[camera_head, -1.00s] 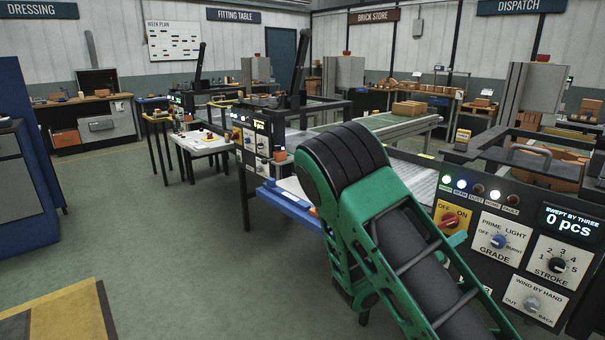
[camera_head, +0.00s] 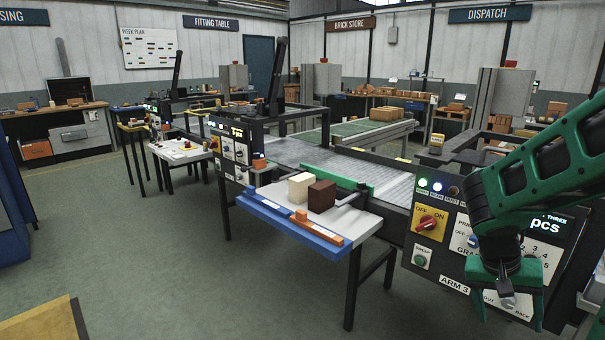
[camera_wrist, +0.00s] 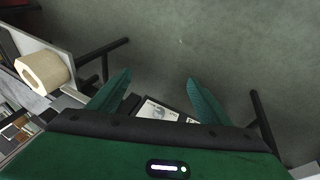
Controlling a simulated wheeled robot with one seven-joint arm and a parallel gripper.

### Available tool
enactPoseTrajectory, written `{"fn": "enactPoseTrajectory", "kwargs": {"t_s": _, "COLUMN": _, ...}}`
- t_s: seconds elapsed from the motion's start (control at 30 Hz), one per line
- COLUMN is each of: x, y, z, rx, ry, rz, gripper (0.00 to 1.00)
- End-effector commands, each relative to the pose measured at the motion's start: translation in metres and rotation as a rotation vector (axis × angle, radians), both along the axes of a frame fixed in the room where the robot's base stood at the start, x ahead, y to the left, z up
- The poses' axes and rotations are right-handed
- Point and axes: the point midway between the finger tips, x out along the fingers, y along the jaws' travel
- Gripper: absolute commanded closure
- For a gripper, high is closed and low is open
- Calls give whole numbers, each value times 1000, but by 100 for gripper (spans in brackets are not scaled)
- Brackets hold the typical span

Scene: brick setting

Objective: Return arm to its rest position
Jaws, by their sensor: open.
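My gripper (camera_head: 510,312) hangs at the right of the head view, in front of the control panel (camera_head: 425,240), with its fingers pointing down. In the wrist view its two green fingers (camera_wrist: 158,84) stand well apart with nothing between them. My green arm comes in from the right edge and covers part of the panel's dials and display. In the wrist view the grey floor (camera_wrist: 215,40) lies beyond the fingertips.
A small white table (camera_head: 362,228) holds a cream block (camera_head: 300,186), a dark brown block (camera_head: 321,196) and a blue rail (camera_head: 285,222) with orange pieces. A cream block (camera_wrist: 44,72) shows at left in the wrist view. The floor at left is open.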

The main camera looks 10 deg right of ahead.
Motion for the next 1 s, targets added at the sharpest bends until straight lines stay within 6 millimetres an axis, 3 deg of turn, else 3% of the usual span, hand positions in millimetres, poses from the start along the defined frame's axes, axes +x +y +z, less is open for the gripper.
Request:
{"fn": "enactPoseTrajectory", "kwargs": {"t_s": 0.3, "x": -67, "y": 48, "z": 34, "rx": 279, "ry": -22, "rz": 89, "gripper": 28}}
{"fn": "enactPoseTrajectory", "kwargs": {"t_s": 0.5, "x": -99, "y": 75, "z": 50, "rx": 380, "ry": -35, "rz": 173, "gripper": 28}}
{"fn": "enactPoseTrajectory", "kwargs": {"t_s": 0.7, "x": -111, "y": 86, "z": 56, "rx": 416, "ry": -37, "rz": 213, "gripper": 28}}
{"fn": "enactPoseTrajectory", "kwargs": {"t_s": 1.0, "x": -111, "y": 86, "z": 57, "rx": 417, "ry": -37, "rz": 213, "gripper": 28}}
